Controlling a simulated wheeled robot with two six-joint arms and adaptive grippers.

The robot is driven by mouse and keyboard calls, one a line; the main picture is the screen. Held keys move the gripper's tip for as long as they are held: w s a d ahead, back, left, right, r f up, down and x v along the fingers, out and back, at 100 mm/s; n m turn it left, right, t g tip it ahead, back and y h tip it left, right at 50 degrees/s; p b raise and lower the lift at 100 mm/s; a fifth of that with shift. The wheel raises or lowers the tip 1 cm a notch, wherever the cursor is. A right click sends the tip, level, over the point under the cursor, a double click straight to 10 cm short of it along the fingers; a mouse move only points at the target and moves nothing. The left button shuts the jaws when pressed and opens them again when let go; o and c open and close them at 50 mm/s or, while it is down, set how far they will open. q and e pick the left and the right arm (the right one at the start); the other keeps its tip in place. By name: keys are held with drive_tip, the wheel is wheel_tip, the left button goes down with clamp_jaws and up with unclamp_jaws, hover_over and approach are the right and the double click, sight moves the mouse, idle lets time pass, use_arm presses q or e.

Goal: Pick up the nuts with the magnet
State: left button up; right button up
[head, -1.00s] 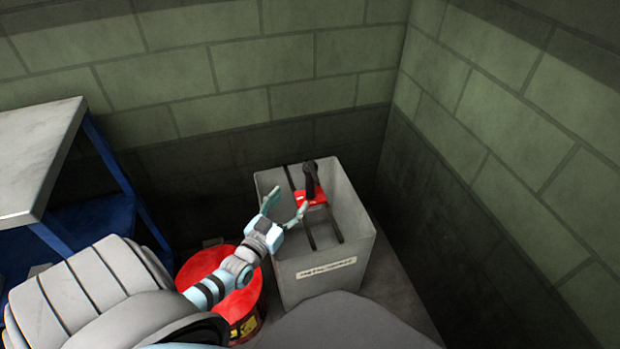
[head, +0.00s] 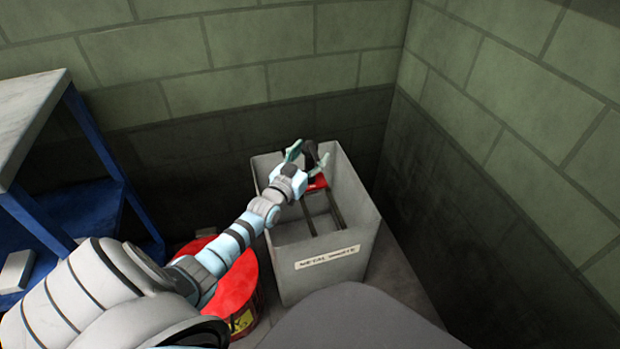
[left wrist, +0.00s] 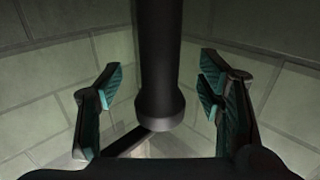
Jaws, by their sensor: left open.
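The magnet tool has a black handle (head: 310,152) and a red base (head: 317,183). It stands on two dark rails across the grey metal waste bin (head: 340,262). My left gripper (head: 308,156) is open over the bin at the handle. In the left wrist view the black handle (left wrist: 158,70) stands between the two spread teal fingers of the gripper (left wrist: 155,95), with gaps on both sides. No nuts show in any view. My right gripper is not in view.
A red drum (head: 235,280) stands just left of the bin, under my left arm. A blue-framed shelf with a grey top (head: 25,120) is at the far left. Block walls (head: 480,140) close in behind and to the right of the bin.

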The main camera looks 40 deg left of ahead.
use_arm(q)
clamp_jaws()
drive_tip(key=shift+r, duration=0.1)
idle(0.5)
